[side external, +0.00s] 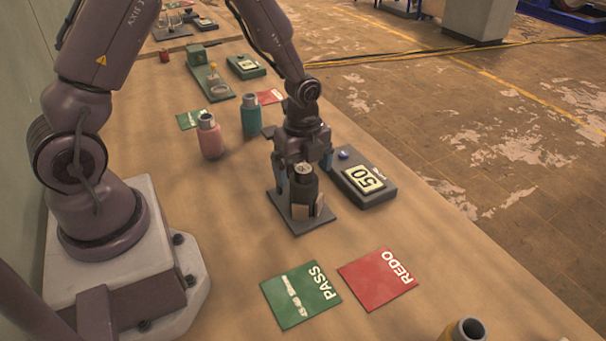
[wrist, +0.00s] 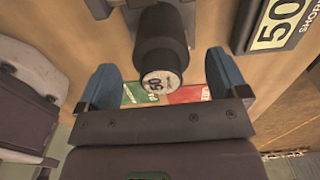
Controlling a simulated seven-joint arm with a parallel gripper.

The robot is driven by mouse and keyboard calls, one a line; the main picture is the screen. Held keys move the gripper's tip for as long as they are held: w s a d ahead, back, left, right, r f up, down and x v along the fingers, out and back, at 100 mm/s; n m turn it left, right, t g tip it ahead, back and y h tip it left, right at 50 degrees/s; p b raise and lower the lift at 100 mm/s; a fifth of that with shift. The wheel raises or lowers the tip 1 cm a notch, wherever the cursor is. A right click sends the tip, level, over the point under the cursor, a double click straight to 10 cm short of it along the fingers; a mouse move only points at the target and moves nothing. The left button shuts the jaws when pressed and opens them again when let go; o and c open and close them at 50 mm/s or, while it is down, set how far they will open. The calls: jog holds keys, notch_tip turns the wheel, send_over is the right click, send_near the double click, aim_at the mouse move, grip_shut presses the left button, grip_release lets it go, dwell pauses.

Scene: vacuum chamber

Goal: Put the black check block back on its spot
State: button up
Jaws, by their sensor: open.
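The black check block (side external: 303,187), a dark cylinder with a pale round top, stands over a dark square plate (side external: 291,222) in the side view. In the wrist view the block (wrist: 160,45) shows a round pale end marked 50. My gripper (side external: 304,173) is right above and around the block, with one blue finger on each side. In the wrist view my gripper (wrist: 164,85) is open, with visible gaps between both fingers and the block. Small tan pieces show at the block's foot; its exact contact with the plate is hard to see.
A gauge box (side external: 363,179) reading 50 stands close to the right of the plate. Green PASS (side external: 300,296) and red REDO (side external: 378,280) cards lie in front. Pink (side external: 210,138) and teal (side external: 250,116) bottles stand behind; another bottle (side external: 466,330) is at the front edge.

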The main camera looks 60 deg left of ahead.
jog(key=shift+f, duration=1.15)
jog(key=c, duration=1.2)
jog(key=shift+c, duration=0.2)
jog(key=shift+a, duration=0.15)
notch_tip(320, 180, up, 13)
